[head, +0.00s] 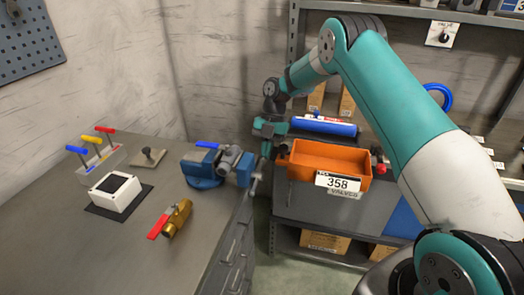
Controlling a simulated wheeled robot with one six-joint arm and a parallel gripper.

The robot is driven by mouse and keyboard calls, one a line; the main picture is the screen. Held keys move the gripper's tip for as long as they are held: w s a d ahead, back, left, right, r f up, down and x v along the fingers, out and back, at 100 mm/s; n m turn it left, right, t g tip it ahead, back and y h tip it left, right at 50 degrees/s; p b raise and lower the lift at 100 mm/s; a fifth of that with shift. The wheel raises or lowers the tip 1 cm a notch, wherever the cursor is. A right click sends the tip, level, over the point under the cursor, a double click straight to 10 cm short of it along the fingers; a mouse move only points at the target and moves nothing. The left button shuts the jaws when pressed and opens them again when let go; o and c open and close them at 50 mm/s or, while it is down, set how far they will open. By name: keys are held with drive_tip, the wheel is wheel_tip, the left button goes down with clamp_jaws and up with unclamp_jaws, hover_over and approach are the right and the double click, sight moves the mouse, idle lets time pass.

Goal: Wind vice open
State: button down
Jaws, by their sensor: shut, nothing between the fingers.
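The blue vice (200,170) stands on the right edge of the grey workbench. A grey metal piece with a blue lever (208,145) sits at its jaws; I cannot tell whether it is clamped. The vice's bar handle (256,182) hangs at its right end, beyond the bench edge. My gripper (267,152) points down just right of the vice and above the handle. It is shut and appears empty. Its fingertips are small and partly hard to make out, and I cannot tell whether they touch the vice.
An orange bin (325,165) labelled 358 stands close right of my gripper, with a blue cylinder (325,126) behind it. On the workbench (110,245) are a brass valve with a red lever (176,218), a white box (114,192) and several coloured levers (92,150). The bench front is clear.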

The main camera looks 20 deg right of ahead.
idle(0.5)
drive_tip(key=p+v, duration=1.1)
drive_tip(key=v, duration=0.2)
drive_tip(key=shift+d, duration=0.3)
drive_tip(key=s+a+r+h+b, duration=0.2)
drive_tip(key=a+b, duration=0.1)
drive_tip(key=a, duration=0.3)
drive_tip(key=p+x, duration=0.2)
drive_tip(key=x, duration=0.2)
drive_tip(key=p+x, duration=0.2)
drive_tip(key=x, duration=0.2)
drive_tip(key=d+p+x, duration=0.1)
drive_tip(key=x, duration=0.2)
drive_tip(key=shift+w+f+p, duration=0.3)
drive_tip(key=shift+f+p, duration=0.1)
drive_tip(key=shift+f, duration=0.2)
drive_tip(key=shift+d+f, duration=0.15)
drive_tip(key=shift+f, duration=0.6)
